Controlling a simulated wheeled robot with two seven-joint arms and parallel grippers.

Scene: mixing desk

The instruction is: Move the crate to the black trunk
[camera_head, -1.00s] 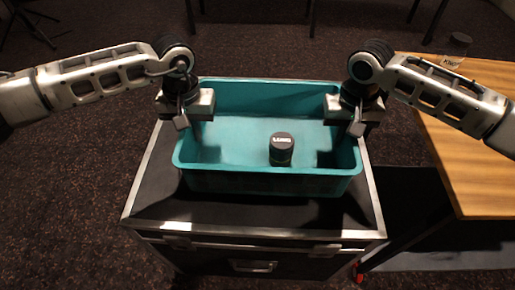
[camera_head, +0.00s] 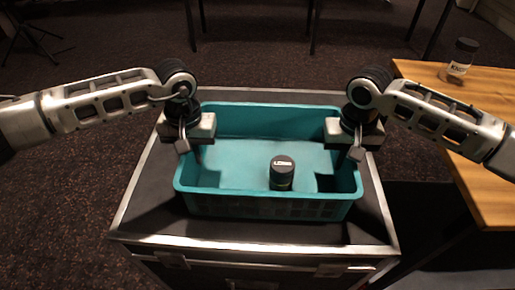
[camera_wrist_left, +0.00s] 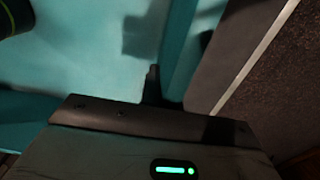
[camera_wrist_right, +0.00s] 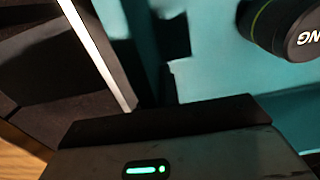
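The crate (camera_head: 268,207) is a teal open box on top of the black trunk (camera_head: 150,210), which has metal edges. I cannot tell if its base fully touches the lid. My left gripper (camera_head: 194,150) is at the crate's left wall and my right gripper (camera_head: 347,150) is at its right wall. Both appear shut on these walls, with the fingertips partly hidden. The left wrist view shows the crate wall (camera_wrist_left: 181,45) beside a dark finger. The right wrist view shows the crate wall (camera_wrist_right: 146,45) too. A dark-lidded jar (camera_head: 282,176) stands upright inside the crate.
A wooden table (camera_head: 480,175) stands at the right, with another jar (camera_head: 461,62) at its far end. Dark carpet (camera_head: 70,200) lies open at the left. Thin furniture legs stand at the back.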

